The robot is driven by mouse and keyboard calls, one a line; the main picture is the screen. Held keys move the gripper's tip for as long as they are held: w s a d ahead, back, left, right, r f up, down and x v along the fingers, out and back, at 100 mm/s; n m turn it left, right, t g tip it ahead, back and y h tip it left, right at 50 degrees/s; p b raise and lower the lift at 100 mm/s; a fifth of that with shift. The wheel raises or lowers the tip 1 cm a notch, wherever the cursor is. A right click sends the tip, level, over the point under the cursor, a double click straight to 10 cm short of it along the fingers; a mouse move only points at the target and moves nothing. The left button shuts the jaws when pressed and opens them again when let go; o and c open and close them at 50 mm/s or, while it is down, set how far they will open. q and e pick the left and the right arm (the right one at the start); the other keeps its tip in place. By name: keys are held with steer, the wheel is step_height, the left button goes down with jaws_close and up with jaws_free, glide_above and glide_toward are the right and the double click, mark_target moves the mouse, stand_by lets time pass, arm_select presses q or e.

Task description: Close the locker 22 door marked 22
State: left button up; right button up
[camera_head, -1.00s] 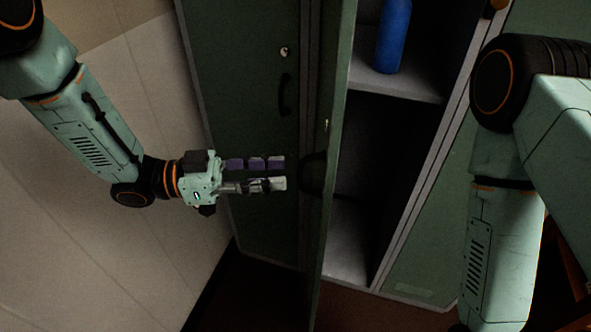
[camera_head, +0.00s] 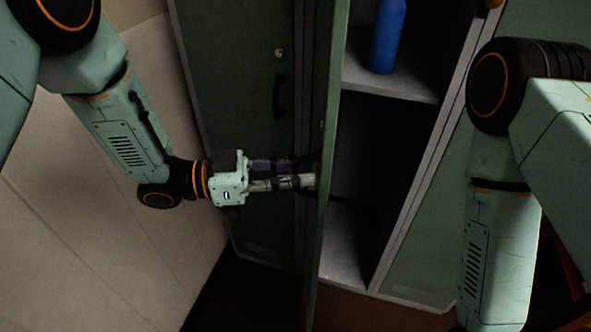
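The open locker door (camera_head: 331,100) is green and stands nearly edge-on in the middle of the head view, swung out from the locker. No number 22 can be read on it. The dark locker interior (camera_head: 375,150) shows to its right. My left gripper (camera_head: 312,173) reaches in from the left, with its fingertips at the outer face of the door, by its handle. The fingers lie close together with a narrow gap; whether they hold the handle cannot be seen. My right arm comes down at the right, and its gripper is out of view.
A blue bottle (camera_head: 388,38) stands on the locker's upper shelf (camera_head: 400,88). A shut green locker door (camera_head: 240,60) with a dark handle is to the left. Another green locker front (camera_head: 430,240) is to the right. A pale wall (camera_head: 70,240) bounds the left side.

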arm_select(q)
jaws_close()
stand_by(0.7)
